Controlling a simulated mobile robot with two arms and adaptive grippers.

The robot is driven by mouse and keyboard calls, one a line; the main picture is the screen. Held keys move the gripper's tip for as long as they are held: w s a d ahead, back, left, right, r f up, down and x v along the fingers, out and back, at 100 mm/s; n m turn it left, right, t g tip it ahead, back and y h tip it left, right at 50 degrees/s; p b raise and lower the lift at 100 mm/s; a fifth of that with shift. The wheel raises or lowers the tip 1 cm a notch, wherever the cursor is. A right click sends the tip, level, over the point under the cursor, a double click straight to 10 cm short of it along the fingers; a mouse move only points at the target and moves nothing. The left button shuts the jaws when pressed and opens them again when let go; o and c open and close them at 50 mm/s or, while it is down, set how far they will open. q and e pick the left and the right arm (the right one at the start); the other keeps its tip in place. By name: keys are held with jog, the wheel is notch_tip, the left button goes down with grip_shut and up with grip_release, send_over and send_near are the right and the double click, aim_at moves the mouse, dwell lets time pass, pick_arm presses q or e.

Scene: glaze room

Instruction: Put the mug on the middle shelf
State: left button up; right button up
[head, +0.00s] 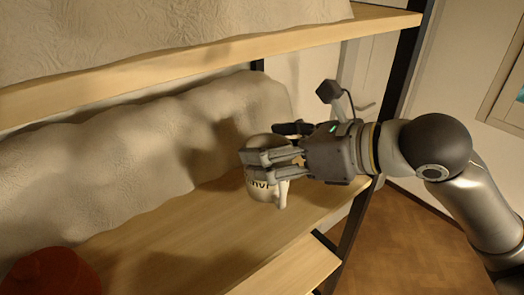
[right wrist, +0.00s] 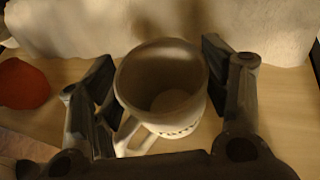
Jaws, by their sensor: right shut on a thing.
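A white mug (head: 262,188) with dark lettering is at the right end of the middle shelf (head: 190,235), partly hidden by my fingers in the head view. My right gripper (head: 268,157) comes in from the right and is shut on the mug. In the right wrist view the mug (right wrist: 165,88) stands between the two fingers, its mouth facing the camera and empty, its handle at lower left. I cannot tell whether its base touches the board. My left gripper is not in view.
A red rounded object (head: 50,272) sits at the lower left on the shelf. A pale, lumpy textured mass (head: 120,160) fills the back. An upper board (head: 200,58) runs above, a lower board (head: 292,268) below. A dark post (head: 350,235) stands at the right end.

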aim_at(260, 191)
jog(key=shift+w+a, duration=0.55)
jog(key=shift+a, duration=0.3)
jog(key=shift+d+f+p, duration=0.1)
jog(key=shift+f+p, duration=0.8)
jog(key=shift+f, duration=0.8)
jog(key=shift+f, duration=0.15)
jog(key=o, duration=1.2)
